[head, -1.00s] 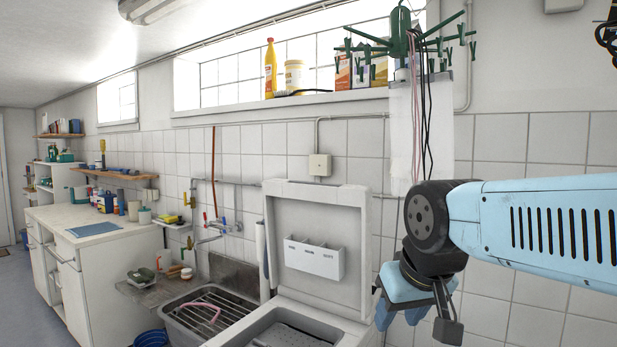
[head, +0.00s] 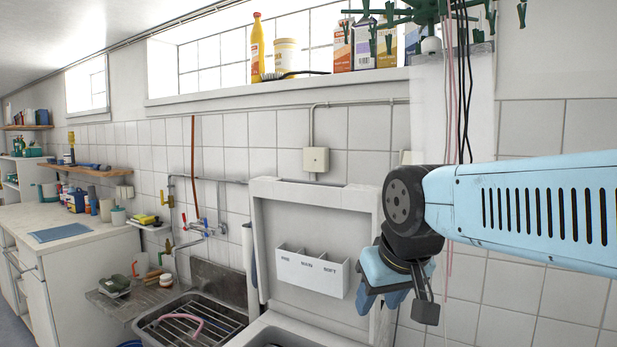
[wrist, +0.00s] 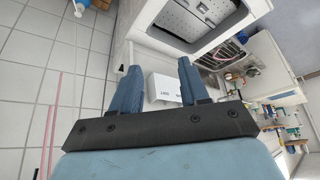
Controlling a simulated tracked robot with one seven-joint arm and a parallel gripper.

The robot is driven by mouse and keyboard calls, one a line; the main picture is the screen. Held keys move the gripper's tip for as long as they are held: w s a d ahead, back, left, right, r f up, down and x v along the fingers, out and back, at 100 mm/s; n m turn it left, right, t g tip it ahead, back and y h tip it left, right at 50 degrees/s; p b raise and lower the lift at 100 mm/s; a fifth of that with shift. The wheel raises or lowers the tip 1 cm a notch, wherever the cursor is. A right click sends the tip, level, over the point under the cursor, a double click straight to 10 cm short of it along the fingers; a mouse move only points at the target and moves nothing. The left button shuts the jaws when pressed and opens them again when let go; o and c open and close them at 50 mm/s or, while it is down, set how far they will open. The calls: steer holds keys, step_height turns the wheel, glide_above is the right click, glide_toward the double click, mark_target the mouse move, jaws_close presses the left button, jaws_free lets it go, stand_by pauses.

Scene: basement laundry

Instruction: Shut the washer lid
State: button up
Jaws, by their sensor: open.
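The washer lid (head: 352,212) stands raised and upright against the tiled wall in the head view. A white dispenser box (head: 311,274) with several labelled compartments is on its inner face. The washer body (head: 262,330) shows only at the bottom edge. My gripper (head: 382,302) hangs at the right edge of the lid, overlapping it in the picture; I cannot tell if they touch. In the wrist view my gripper (wrist: 158,66) is open, with nothing between its fingers. The dispenser box (wrist: 164,88) shows beyond the fingers, and the open tub (wrist: 200,20) above.
A sink (head: 185,325) with a rack and pink hose stands left of the washer. A window sill (head: 300,84) with bottles and cartons runs above. A clothes hanger (head: 425,12) with pegs and dangling cords is above my arm. Tiled wall right of the lid is bare.

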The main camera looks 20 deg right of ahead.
steer(key=w+d+r+n+g+y, duration=0.1)
steer(key=w+r+n, duration=0.2)
steer(key=w+r, duration=0.65)
steer(key=w+d+r+n+y, duration=0.1)
steer(key=w+r+n, duration=0.2)
steer(key=w+r, duration=0.7)
steer(key=w+d+r+n+g+y, duration=0.1)
steer(key=w+r+n, duration=0.35)
steer(key=w, duration=1.05)
steer(key=shift+m, duration=0.65)
steer(key=x, duration=1)
steer(key=shift+w+f, duration=0.15)
steer(key=shift+f, duration=0.1)
steer(key=shift+c, duration=0.4)
jaws_close()
